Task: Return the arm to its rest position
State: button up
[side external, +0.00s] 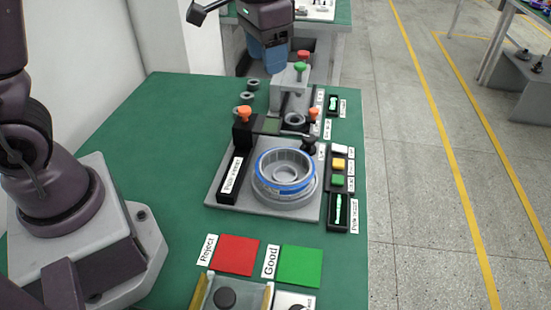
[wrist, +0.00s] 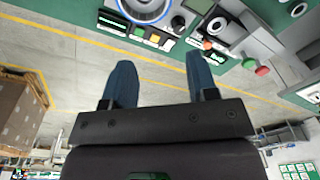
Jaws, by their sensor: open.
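My gripper (wrist: 160,85) shows in the wrist view with its two blue fingers apart and nothing between them. In the side external view my gripper (side external: 275,62) is at the top middle, above the back part of the green table (side external: 180,120). There it appears close to a grey fixture (side external: 287,85), and I cannot tell the exact gap. A round silver hub with a blue ring (side external: 285,172) sits on the grey base plate (side external: 232,200) in front of it. Part of the hub (wrist: 145,5) also shows at the top of the wrist view.
A red Reject pad (side external: 236,255) and a green Good pad (side external: 300,266) lie at the front. Coloured buttons (side external: 338,165) line the right side of the plate. Orange and green knobs stand up near the fixtures. Small grey rings (side external: 247,97) lie at the back left.

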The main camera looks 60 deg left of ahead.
jog(key=s+r+t, duration=0.2)
jog(key=s, duration=0.7)
jog(key=s+a+r+n+t, duration=0.1)
jog(key=s+r+t, duration=0.1)
jog(key=s, duration=0.7)
jog(key=shift+r+t, duration=0.3)
jog(key=shift+r, duration=0.45)
